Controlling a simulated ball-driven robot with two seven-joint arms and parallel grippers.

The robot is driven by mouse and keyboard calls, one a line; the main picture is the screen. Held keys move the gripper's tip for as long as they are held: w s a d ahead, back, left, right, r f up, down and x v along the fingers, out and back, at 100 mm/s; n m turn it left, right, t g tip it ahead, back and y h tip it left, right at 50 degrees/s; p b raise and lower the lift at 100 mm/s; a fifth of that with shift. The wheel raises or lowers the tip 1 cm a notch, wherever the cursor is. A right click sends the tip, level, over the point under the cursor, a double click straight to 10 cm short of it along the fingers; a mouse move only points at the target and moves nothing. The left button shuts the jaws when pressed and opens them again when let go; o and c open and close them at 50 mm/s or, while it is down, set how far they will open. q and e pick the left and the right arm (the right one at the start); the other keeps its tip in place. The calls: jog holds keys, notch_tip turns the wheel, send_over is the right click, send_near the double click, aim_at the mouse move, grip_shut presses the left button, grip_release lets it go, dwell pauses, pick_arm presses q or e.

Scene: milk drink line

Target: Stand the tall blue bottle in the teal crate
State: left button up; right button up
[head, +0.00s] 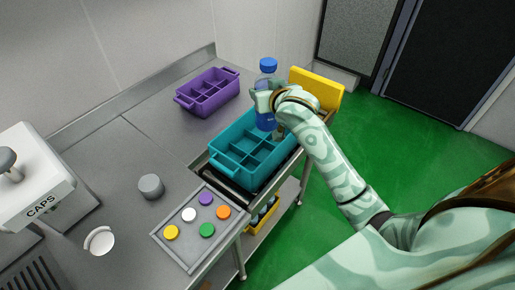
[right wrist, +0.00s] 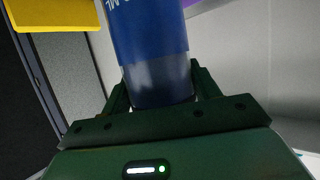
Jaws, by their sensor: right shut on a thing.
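The tall blue bottle (head: 266,119) has a blue cap and is upright at the far end of the teal crate (head: 227,168). My right gripper (head: 268,101) is shut around it. In the right wrist view the bottle (right wrist: 148,35) stands between the fingers of the right gripper (right wrist: 160,92). The teal crate has several compartments, and the near ones look empty. The far part of the crate is partly hidden by the bottle and my right arm, so I cannot tell whether the bottle's base is inside a compartment or above it. My left gripper is not in view.
A purple crate (head: 188,101) stands on the steel counter behind the teal one. A yellow block-like thing (head: 318,88) is at the right; it also shows in the right wrist view (right wrist: 55,14). A tray (head: 187,258) of coloured caps, a grey cylinder (head: 151,186) and a CAPS machine (head: 35,180) stand nearer.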

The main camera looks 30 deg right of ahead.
aim_at(267, 125)
jog(key=f+b, duration=0.1)
jog(key=f, duration=0.3)
jog(key=f+b, duration=0.2)
jog(key=f, duration=0.3)
jog(key=f+b, duration=0.1)
jog(key=f, duration=0.3)
jog(key=shift+w+d+f, duration=0.3)
jog(key=shift+w+d, duration=0.05)
notch_tip(267, 125, down, 4)
jog(key=shift+r+b, duration=0.1)
jog(key=shift+b, duration=0.8)
jog(key=o, duration=1.4)
jog(key=shift+f, duration=0.2)
jog(key=p+v, duration=0.2)
jog(key=v, duration=1)
jog(key=shift+a+r+p, duration=0.1)
jog(key=shift+r+p, duration=0.1)
jog(key=shift+p, duration=0.15)
